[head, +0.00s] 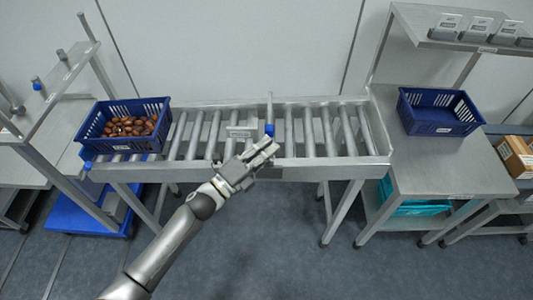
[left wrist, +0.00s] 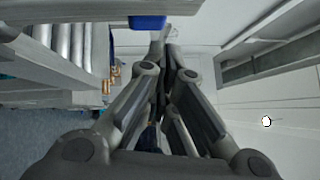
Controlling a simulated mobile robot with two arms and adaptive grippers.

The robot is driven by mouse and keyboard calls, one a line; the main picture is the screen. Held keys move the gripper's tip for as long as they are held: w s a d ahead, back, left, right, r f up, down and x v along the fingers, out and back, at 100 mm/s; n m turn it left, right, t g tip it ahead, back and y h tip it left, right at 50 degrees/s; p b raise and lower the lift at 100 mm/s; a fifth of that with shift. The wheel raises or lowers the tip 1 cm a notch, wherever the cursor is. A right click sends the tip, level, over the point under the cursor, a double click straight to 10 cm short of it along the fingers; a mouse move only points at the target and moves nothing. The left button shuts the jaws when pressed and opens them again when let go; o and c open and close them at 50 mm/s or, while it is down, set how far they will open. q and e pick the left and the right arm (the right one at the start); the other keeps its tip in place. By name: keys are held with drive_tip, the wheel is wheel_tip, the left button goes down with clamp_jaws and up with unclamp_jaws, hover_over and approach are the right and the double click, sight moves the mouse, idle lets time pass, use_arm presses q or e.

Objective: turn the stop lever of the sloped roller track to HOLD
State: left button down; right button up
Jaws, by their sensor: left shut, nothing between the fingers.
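The sloped roller track (head: 335,163) runs across the middle of the head view. A stop lever with a blue knob (head: 269,130) stands at the track, right of its middle. My left gripper (head: 268,148) is shut and empty, with its fingertips close to the knob, just below it in the picture. In the left wrist view a blue block, seemingly the knob (left wrist: 148,22), shows just beyond the shut fingers (left wrist: 165,45). I cannot tell whether they touch. No lever marking is legible. My right gripper is not in view.
A blue crate of dates (head: 79,133) sits on the track's left end. An empty blue crate (head: 462,127) stands on the right table (head: 440,177). A metal rack (head: 60,80) is at the left, and a shelf (head: 440,40) with small signs is at the upper right.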

use_arm(q)
drive_tip(key=shift+w+r, duration=0.35)
drive_tip(key=shift+w, duration=0.55)
drive_tip(key=shift+r, duration=0.1)
